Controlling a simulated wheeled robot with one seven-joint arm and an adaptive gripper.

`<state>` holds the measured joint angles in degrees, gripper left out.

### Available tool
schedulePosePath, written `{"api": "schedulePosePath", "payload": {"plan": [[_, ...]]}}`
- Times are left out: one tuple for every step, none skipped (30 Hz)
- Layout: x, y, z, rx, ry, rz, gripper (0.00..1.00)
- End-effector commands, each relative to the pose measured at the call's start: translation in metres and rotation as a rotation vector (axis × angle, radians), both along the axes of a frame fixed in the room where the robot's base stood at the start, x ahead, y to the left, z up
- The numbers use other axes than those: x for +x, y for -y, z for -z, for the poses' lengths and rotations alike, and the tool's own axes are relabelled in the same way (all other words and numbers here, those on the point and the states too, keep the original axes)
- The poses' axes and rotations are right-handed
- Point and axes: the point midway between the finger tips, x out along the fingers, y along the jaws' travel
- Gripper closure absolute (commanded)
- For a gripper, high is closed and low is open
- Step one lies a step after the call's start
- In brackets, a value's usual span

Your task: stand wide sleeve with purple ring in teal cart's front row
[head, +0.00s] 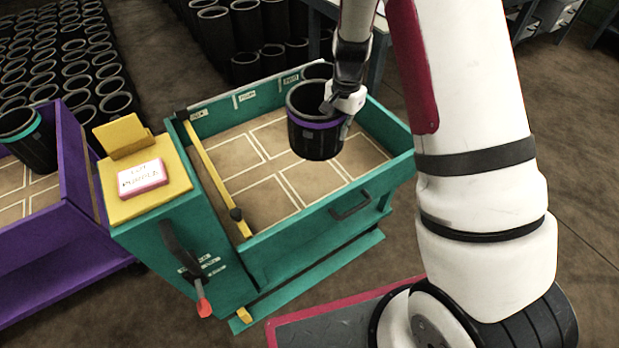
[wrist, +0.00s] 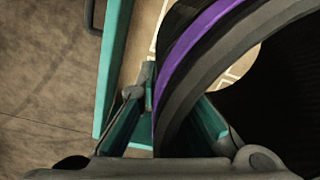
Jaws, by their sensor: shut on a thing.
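The wide black sleeve with a purple ring (head: 318,136) is upright in my gripper (head: 345,104), over the teal cart's tray. My gripper is shut on the right side of its wall, near the rim. In the wrist view the sleeve's purple ring (wrist: 205,42) and dark hollow fill the right, with a finger on either side of the wall. The teal cart (head: 300,232) has a tan floor marked with white-outlined cells, and no sleeve stands on it. Whether the sleeve's base touches the floor I cannot tell.
A yellow bar (head: 210,172) crosses the tray's left side. A yellow-topped box with a pink label block (head: 142,178) and a red-tipped lever (head: 203,307) adjoins it. A purple cart (head: 75,215) at left holds a teal-ringed sleeve (head: 30,145). Many black sleeves stand behind.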

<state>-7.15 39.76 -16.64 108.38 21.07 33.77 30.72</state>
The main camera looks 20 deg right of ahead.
Motion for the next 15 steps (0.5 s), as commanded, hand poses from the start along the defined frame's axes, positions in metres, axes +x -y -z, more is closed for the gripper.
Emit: {"api": "schedulePosePath", "payload": {"plan": [[0.005,0.000,0.012,0.001,0.001,0.000,1.00],[0.006,0.000,0.018,0.001,0.001,0.000,1.00],[0.008,0.000,0.025,0.001,0.001,0.000,1.00],[0.009,0.000,0.033,0.001,-0.001,0.000,1.00],[0.011,0.000,0.040,0.001,-0.001,0.000,1.00],[0.013,0.000,0.050,0.001,-0.001,0.000,1.00],[0.014,0.000,0.057,0.000,0.000,0.000,1.00],[0.015,0.000,0.064,0.000,0.000,0.000,1.00],[0.016,0.000,0.072,0.001,-0.001,0.001,1.00],[0.017,0.000,0.078,0.001,-0.001,0.001,1.00],[0.017,0.000,0.083,0.001,-0.001,0.001,1.00],[0.018,0.000,0.089,0.001,0.001,0.001,1.00],[0.019,0.000,0.093,0.000,0.001,0.001,1.00],[0.019,0.000,0.096,0.000,0.001,0.001,1.00],[0.019,0.000,0.099,0.000,0.001,0.000,1.00]]}}
